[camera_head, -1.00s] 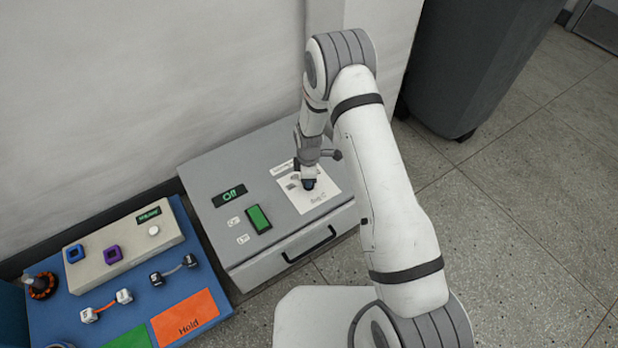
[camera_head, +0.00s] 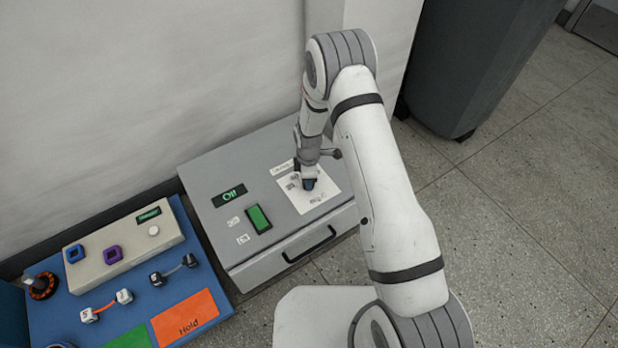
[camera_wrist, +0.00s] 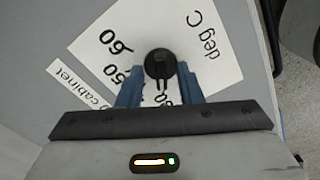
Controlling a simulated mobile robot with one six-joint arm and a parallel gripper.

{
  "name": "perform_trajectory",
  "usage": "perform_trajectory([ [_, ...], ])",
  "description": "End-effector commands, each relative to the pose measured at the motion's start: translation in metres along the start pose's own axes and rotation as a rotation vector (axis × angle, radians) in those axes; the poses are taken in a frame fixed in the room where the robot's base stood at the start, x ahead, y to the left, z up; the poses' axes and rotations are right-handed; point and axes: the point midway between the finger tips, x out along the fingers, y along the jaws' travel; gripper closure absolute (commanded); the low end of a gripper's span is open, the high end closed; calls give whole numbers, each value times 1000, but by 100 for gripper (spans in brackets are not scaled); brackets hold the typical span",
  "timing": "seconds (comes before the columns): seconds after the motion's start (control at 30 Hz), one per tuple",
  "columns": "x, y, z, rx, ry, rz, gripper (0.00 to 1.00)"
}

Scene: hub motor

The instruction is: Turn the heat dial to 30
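The heat dial (camera_wrist: 160,64) is a small round black knob with a pointer, on a white label card (camera_wrist: 205,60) printed with "60", "50" and "deg C". In the wrist view its pointer end faces down the picture, towards my gripper's body. My gripper (camera_wrist: 160,72) has its two blue fingers on either side of the dial, with a narrow gap seeming to show at each side, so I see it as open around the knob. Part of the scale is hidden behind the fingers. In the head view my gripper (camera_head: 309,181) is down at the card and covers the dial.
The card is on a grey cabinet (camera_head: 215,172) with an "Off" display (camera_head: 229,195), a green switch (camera_head: 258,219) and a drawer handle (camera_head: 308,244). A blue board (camera_head: 120,318) with small parts stands left. A dark bin (camera_head: 470,60) stands behind right.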

Motion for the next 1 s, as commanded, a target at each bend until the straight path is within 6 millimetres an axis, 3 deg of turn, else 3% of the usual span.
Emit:
perform_trajectory([
  [0.23, -9, 0, 0, 0, 0, 0, 67],
  [0.63, -71, 1, 0, 0, 0, 1, 67],
  [1.0, -78, 0, 0, 0, 0, -1, 67],
])
